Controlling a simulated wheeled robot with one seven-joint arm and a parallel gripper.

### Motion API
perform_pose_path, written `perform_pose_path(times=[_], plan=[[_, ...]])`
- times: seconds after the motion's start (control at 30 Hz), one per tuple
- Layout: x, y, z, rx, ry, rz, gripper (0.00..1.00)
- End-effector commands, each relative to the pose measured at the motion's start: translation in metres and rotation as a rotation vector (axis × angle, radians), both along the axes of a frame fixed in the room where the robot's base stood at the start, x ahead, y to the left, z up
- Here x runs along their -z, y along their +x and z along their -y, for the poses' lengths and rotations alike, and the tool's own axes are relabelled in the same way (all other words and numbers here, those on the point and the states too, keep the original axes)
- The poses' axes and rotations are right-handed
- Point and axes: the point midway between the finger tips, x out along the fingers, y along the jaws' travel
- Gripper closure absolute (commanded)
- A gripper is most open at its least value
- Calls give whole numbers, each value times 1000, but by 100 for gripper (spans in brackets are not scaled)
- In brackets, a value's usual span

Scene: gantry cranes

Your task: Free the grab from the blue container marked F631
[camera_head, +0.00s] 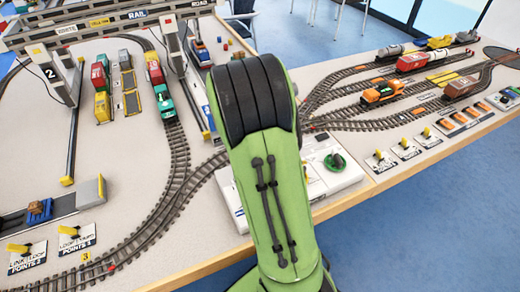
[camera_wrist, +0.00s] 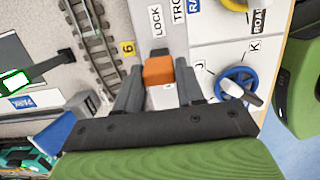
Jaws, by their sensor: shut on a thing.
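In the wrist view my gripper (camera_wrist: 160,82) is shut on an orange lever knob (camera_wrist: 158,70) on the white control panel (camera_wrist: 212,62), beside the label LOCK. In the head view my green arm hides the gripper and part of the panel (camera_head: 345,182). Two gantry cranes stand at the left, one marked 2 (camera_head: 62,78) and another (camera_head: 172,48) further right. A small blue box (camera_head: 40,211) sits on a dark strip at the lower left. I cannot read F631 on anything, and cannot make out the grab.
A blue handwheel (camera_wrist: 237,84) with a white grip is right of my gripper, close to the panel edge. A green knob (camera_head: 335,161) stands on the panel. Track (camera_head: 172,165) curves at the left; trains (camera_head: 383,94) stand at the right. The table's front edge is near my arm.

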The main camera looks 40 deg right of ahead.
Motion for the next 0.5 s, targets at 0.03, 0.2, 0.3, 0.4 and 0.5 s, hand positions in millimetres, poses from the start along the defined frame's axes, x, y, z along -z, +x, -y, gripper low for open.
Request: perform_pose_path(times=[0.03,0.2,0.3,0.4,0.5], plan=[[-1,1,-5,-7,-32,-14,100],[0,3,-12,-4,-141,-48,100],[2,4,-14,-3,-190,-62,100],[3,4,-16,-2,-229,-73,100],[5,4,-18,-1,-254,-80,100]])
